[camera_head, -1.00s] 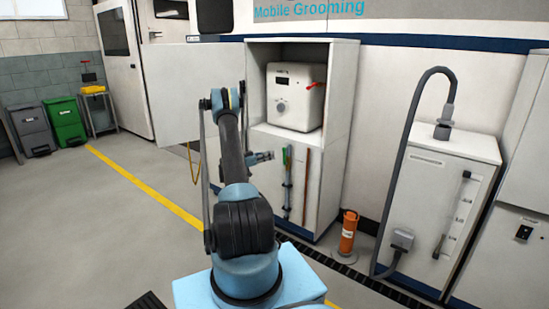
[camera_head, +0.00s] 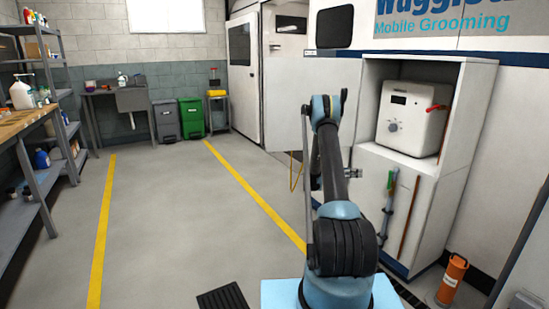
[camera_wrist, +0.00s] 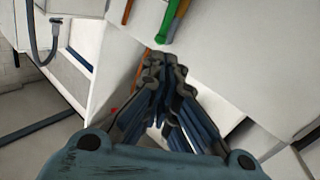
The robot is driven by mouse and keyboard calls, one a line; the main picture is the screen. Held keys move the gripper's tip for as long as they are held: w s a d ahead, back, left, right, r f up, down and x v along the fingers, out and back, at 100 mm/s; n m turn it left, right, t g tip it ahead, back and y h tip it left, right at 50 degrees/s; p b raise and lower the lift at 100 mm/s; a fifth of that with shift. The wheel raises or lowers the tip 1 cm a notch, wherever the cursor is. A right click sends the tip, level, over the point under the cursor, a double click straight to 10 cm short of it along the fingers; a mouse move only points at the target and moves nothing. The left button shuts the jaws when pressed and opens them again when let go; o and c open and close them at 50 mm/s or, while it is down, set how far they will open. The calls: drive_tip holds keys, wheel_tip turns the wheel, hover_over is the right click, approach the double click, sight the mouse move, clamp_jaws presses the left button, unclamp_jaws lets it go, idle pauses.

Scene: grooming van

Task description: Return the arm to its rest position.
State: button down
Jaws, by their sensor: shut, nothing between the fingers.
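My arm stands folded upward in the head view, with its elbow raised in front of the open cabinet. My gripper (camera_head: 352,173) shows small, beyond the forearm and just left of the cabinet's lower door; the forearm hides part of it. In the wrist view my gripper (camera_wrist: 158,66) has its fingers brought together at the tips, with nothing between them. The fingers point toward the white cabinet front, where a green-handled tool (camera_wrist: 172,20) hangs.
The cabinet (camera_head: 455,120) holds a white box with a red lever (camera_head: 412,117). An orange cylinder (camera_head: 451,281) stands on the floor at the right. Shelves (camera_head: 45,170) line the left. A sink (camera_head: 132,98) and grey and green bins (camera_head: 191,117) stand behind. Floor between the yellow lines is clear.

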wheel_tip(320, 180, up, 9)
drive_tip(key=s+a+n+t+y, duration=0.1)
drive_tip(key=s+a+n+y, duration=0.1)
drive_tip(key=s+n, duration=0.1)
drive_tip(key=s+a+r+n+t+y, duration=0.1)
drive_tip(key=s+a+r+n+y, duration=0.3)
drive_tip(key=s, duration=0.5)
drive_tip(key=s+a+r+n+t+y, duration=0.1)
drive_tip(key=s+a+r+n+y, duration=0.15)
drive_tip(key=s+a+r, duration=0.4)
drive_tip(key=s+a+f+n+y, duration=0.2)
drive_tip(key=s+a, duration=0.4)
drive_tip(key=s, duration=0.5)
drive_tip(key=s+a+f+n+t+y, duration=0.1)
drive_tip(key=s+a+f+n+y, duration=0.2)
drive_tip(key=s, duration=0.9)
drive_tip(key=s+a+f+n+y, duration=0.3)
drive_tip(key=s+a, duration=0.6)
drive_tip(key=s, duration=0.3)
drive_tip(key=shift+a+f+y, duration=0.4)
drive_tip(key=shift+f+y, duration=0.35)
drive_tip(key=shift+f, duration=0.05)
drive_tip(key=shift+d, duration=0.1)
